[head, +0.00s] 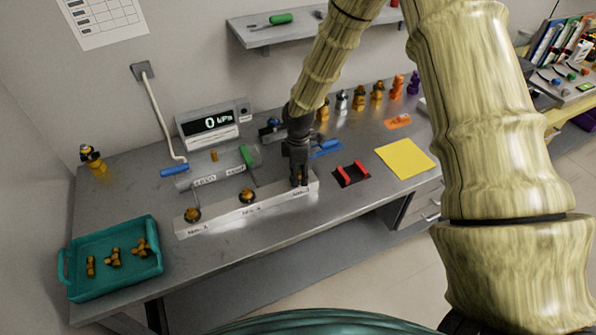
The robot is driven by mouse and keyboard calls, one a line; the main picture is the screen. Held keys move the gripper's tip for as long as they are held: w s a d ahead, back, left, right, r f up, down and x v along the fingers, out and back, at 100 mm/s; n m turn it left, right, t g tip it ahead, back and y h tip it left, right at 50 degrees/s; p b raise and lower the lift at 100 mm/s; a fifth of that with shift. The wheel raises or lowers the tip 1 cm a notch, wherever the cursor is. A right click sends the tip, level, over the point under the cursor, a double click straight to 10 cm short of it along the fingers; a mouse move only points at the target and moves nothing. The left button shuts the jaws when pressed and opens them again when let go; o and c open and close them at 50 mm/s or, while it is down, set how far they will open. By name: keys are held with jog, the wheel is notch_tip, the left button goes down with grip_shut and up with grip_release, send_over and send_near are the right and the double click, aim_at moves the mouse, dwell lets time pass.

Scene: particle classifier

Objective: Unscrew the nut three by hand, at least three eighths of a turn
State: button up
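A long pale block (220,217) lies along the front part of the grey bench. Brass nuts show on it at the left (193,214) and the middle (247,195). Small labels run along its front face, too small to read surely. My gripper (299,182) points down over the right end of the block, where a third nut would be hidden behind its fingers. The fingertips are at or very near the block's top. I cannot tell whether they are open or shut, or whether they touch a nut.
A gauge display (212,124) reading 0 kPa stands behind a grey cylinder unit (205,175). A teal tray (75,285) with brass fittings sits at the left. Red-handled pliers or a clamp (351,174) and a yellow sheet (405,160) lie to the right. Several fittings line the back.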

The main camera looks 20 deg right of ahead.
aim_at(299, 172)
jog(key=shift+w+r, duration=0.1)
jog(key=shift+r, duration=0.05)
jog(key=shift+r, duration=0.45)
notch_tip(299, 172, up, 11)
dwell(0.3)
dwell(0.4)
